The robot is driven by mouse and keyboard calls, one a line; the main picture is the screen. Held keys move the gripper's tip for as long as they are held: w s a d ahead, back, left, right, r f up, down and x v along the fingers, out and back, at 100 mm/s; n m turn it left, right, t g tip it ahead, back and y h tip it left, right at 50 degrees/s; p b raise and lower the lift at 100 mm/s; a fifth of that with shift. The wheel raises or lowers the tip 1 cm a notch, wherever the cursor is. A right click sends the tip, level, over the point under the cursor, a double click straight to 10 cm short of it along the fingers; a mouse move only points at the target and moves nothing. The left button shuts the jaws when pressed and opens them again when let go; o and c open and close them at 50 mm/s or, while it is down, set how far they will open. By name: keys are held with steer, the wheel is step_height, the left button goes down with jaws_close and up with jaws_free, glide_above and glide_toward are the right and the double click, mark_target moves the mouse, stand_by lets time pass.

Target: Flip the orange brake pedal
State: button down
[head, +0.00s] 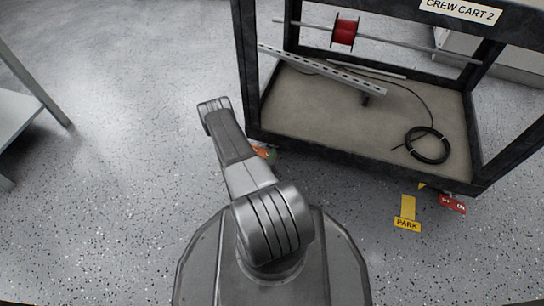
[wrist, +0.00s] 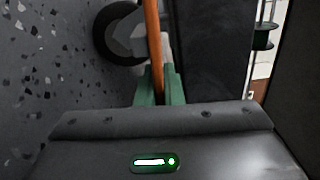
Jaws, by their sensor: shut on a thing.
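The orange brake pedal (wrist: 153,35) shows in the wrist view as a narrow orange bar rising from between my fingers to the top edge. My gripper (wrist: 160,85) has its green fingers closed on either side of it, shut on the pedal. A dark caster wheel (wrist: 112,38) with a grey hub is just left of the pedal. In the head view a small orange patch (head: 261,151), likely the pedal, shows beside my arm at the cart's near left corner. My arm hides most of that spot, and the pedal's far end is out of view.
The dark-framed crew cart (head: 355,160) stands at the right, carrying a red spool (head: 344,32), a slotted rail (head: 325,70) and a coiled black cable (head: 427,146).

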steer(key=n, duration=0.1)
steer(key=r+n, duration=0.1)
steer(key=n, duration=0.2)
steer(key=shift+w+a+r, duration=0.1)
steer(key=shift+a+r, duration=0.1)
steer(key=shift+a, duration=0.05)
steer(key=c, duration=1.6)
jaws_free()
steer(key=shift+o, duration=0.2)
